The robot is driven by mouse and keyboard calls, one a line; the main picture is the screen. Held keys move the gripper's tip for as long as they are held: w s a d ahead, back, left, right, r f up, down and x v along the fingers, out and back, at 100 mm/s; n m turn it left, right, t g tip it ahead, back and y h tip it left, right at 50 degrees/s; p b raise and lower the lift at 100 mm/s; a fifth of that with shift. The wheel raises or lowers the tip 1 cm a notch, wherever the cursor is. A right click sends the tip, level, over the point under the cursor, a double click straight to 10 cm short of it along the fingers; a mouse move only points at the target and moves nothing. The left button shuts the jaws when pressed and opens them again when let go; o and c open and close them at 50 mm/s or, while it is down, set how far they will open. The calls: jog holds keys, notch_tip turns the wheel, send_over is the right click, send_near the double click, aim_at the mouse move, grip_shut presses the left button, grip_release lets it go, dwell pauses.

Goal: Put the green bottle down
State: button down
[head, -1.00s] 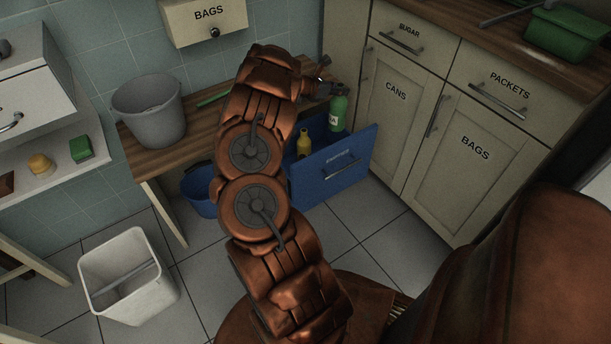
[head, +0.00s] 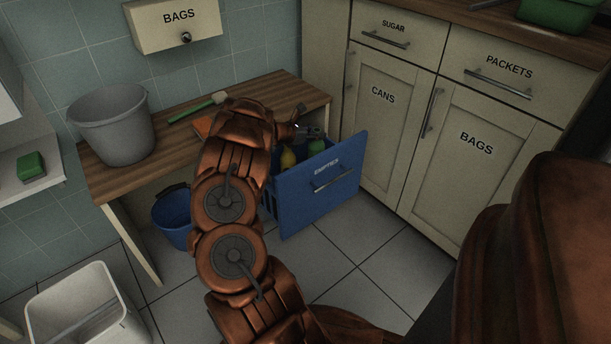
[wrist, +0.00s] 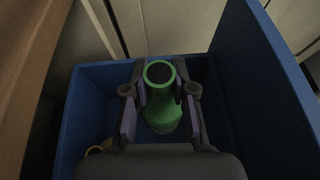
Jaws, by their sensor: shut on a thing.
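The green bottle (wrist: 162,108) stands roughly upright between the fingers of my gripper (wrist: 160,92) in the wrist view, inside the blue drawer marked EMPTIES. My gripper is shut on it near the neck. In the head view my gripper (head: 310,131) is over the open blue drawer (head: 322,184), and only the green top of the bottle (head: 316,147) shows above the drawer front. The bottle's base is hidden, so I cannot tell whether it touches the drawer floor.
A yellow bottle (head: 288,158) is in the drawer beside the green one. A wooden bench (head: 150,160) bears a grey bucket (head: 113,125) and a green-handled brush (head: 197,108). A blue bucket (head: 173,218) is under the bench. Cabinets (head: 385,130) stand close at the right.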

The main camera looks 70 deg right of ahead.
aim_at(309, 152)
jog(key=shift+f+b, duration=1.2)
jog(key=shift+f, duration=3.1)
jog(key=c, duration=1)
grip_release()
jog(key=shift+o, duration=0.2)
jog(key=shift+w+a+r, duration=0.2)
jog(key=shift+r, duration=0.1)
jog(key=p+v, duration=0.2)
jog(key=v, duration=0.9)
jog(key=shift+a+p, duration=0.2)
jog(key=shift+p, duration=0.2)
jog(key=shift+w, duration=0.1)
